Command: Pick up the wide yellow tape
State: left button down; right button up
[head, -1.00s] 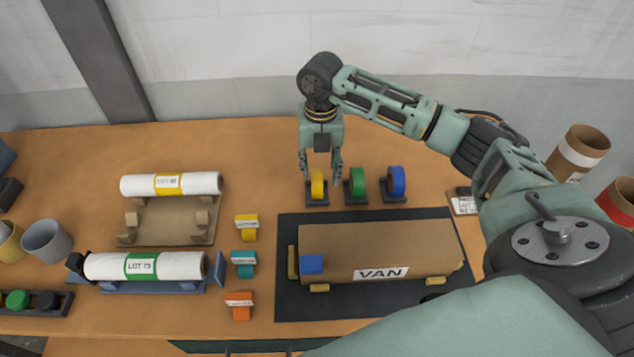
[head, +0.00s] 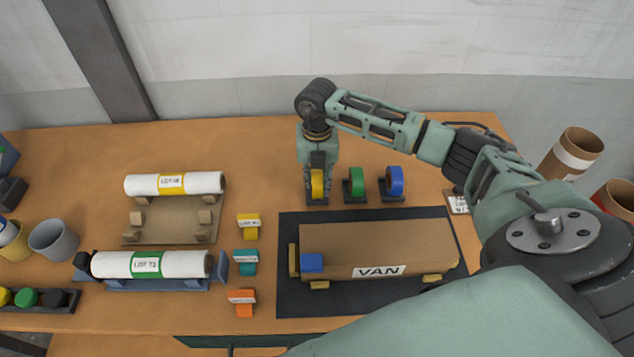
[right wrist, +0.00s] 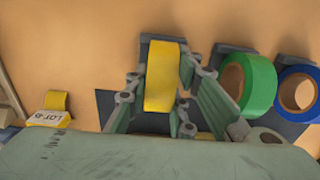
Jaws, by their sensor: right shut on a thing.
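The wide yellow tape (head: 317,184) stands upright in a dark holder at the left end of a row of three tapes. My right gripper (head: 317,182) is straight above it, pointing down, with its fingers shut on the two sides of the tape. In the right wrist view the yellow tape (right wrist: 162,75) sits between the two fingers, over its holder. The tape still appears to be in the holder. My left gripper is not in view.
A green tape (head: 356,182) and a blue tape (head: 394,181) stand close to the right. A cardboard van (head: 375,250) on a dark mat (head: 290,290) lies in front. A yellow lot block (head: 248,225) is to the left. Bare table is behind the tapes.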

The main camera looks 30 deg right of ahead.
aim_at(317, 172)
grip_shut()
jog(key=shift+r, duration=0.1)
jog(key=shift+r+b, duration=0.35)
jog(key=shift+r, duration=0.1)
notch_tip(317, 172, up, 3)
jog(key=shift+w+f+b, duration=0.1)
jog(key=shift+b, duration=0.75)
jog(key=s+r+b, duration=0.3)
jog(key=s+r, duration=0.4)
jog(key=s, duration=0.5)
jog(key=shift+d, duration=0.2)
jog(key=shift+r, duration=0.1)
